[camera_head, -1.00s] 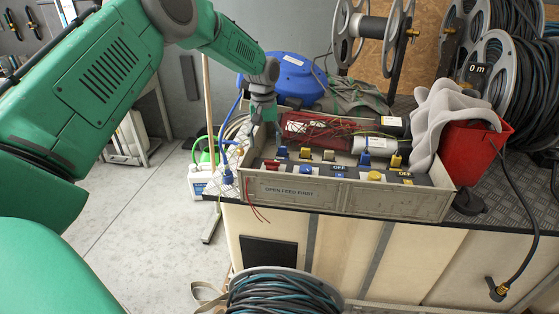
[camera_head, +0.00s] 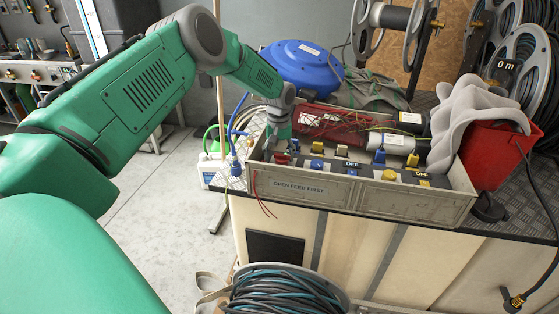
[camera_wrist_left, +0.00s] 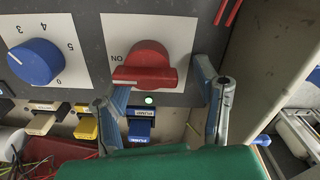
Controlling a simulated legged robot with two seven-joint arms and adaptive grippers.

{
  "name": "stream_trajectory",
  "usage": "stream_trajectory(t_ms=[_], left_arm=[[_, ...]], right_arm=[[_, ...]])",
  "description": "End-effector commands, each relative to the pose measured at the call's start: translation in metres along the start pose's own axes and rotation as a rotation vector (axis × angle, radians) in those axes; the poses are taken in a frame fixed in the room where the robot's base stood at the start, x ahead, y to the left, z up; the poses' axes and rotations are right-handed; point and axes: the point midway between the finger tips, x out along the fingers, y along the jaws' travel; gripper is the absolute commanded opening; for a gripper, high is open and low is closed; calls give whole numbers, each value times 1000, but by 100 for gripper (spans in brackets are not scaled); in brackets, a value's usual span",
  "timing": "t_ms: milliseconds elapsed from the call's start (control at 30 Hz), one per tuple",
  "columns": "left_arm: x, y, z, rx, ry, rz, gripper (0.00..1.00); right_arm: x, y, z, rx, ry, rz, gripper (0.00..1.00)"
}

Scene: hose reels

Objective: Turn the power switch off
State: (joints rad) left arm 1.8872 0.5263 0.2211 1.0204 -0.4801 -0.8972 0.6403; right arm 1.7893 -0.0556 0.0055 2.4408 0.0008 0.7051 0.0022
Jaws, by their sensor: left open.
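A red rotary switch (camera_wrist_left: 147,62) on a white plate shows in the left wrist view, with the word ON at its left side. A small green light (camera_wrist_left: 148,100) glows beside it. My left gripper (camera_wrist_left: 160,108) is open, with one finger at the lower left of the switch and the other at its right. I cannot tell whether either finger touches it. In the head view my left gripper (camera_head: 275,150) is down at the left end of the grey panel box (camera_head: 380,199), where a bit of red shows beside it. My right gripper is in neither view.
A blue numbered knob (camera_wrist_left: 36,61) is left of the red switch. Blue (camera_head: 317,165) and yellow (camera_head: 342,150) levers line the box, with OFF labels near some. A red bucket (camera_head: 492,155) with grey cloth stands at right.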

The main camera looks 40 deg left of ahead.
Motion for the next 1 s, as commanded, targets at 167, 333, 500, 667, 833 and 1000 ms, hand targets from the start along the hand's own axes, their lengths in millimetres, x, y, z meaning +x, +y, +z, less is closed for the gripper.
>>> stream_trajectory(t_ms=[167,333,500,667,833,1000], left_arm=[[8,4,4,5,1,-5,56],[10,3,2,4,0,-1,56],[12,0,0,3,-2,3,32],[13,1,-1,3,-1,4,15],[13,0,-3,2,2,0,15],[13,0,-3,2,3,0,15]], right_arm=[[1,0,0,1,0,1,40],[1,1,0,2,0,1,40],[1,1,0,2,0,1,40],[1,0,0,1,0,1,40],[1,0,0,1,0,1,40],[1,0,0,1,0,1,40]])
